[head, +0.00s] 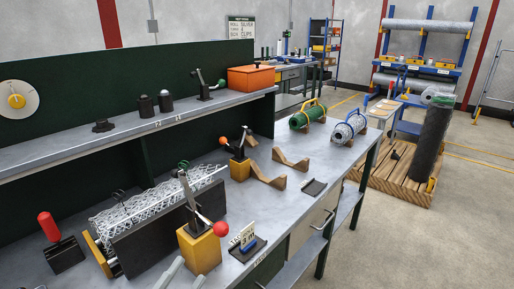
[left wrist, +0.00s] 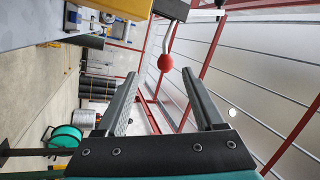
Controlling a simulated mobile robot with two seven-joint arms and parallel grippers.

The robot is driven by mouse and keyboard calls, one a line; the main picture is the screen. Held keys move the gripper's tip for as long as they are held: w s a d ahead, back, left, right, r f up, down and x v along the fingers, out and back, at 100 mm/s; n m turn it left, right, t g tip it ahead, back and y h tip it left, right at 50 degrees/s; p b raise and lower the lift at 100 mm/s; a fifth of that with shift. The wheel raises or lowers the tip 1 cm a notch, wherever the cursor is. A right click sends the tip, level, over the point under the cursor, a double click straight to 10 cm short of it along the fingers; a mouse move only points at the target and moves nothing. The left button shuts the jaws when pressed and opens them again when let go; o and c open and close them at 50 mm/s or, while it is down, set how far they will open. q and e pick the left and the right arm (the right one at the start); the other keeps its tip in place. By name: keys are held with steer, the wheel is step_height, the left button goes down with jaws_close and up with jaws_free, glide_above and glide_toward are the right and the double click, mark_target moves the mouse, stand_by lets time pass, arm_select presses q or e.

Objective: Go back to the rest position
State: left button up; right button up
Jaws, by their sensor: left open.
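The red ball (left wrist: 166,62) shows beyond the fingertips there; I cannot tell the distance. My right gripper is in neither view.
A shelf (head: 60,148) runs behind. Clear floor (head: 400,255) lies to the right.

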arm_select(q)
steer(key=a+f+n+g+y, duration=0.1)
steer(key=f+n+g+y, duration=0.1)
steer(key=n+y, duration=0.1)
steer(key=s+a+f+n+g+y, duration=0.1)
steer(key=f+n+g+y, duration=0.1)
steer(key=n, duration=0.3)
steer(key=s+f+n+g+y, duration=0.1)
steer(key=f+n+g+y, duration=0.2)
steer(key=f+n+y, duration=0.1)
steer(key=shift+a, duration=0.4)
steer(key=s+d+f+n+g, duration=0.15)
steer(key=s+g, duration=0.25)
steer(key=s, duration=0.4)
steer(key=s+d+f+n+g, duration=0.1)
steer(key=s+f+n+g, duration=0.15)
steer(key=s+g, duration=0.35)
steer(key=s+f, duration=0.3)
steer(key=f, duration=1.8)
steer(key=s+a+f+g, duration=0.1)
steer(key=s+a+f, duration=0.1)
steer(key=s+f, duration=1.2)
steer(key=shift+s+a, duration=0.3)
steer(key=shift+s, duration=0.4)
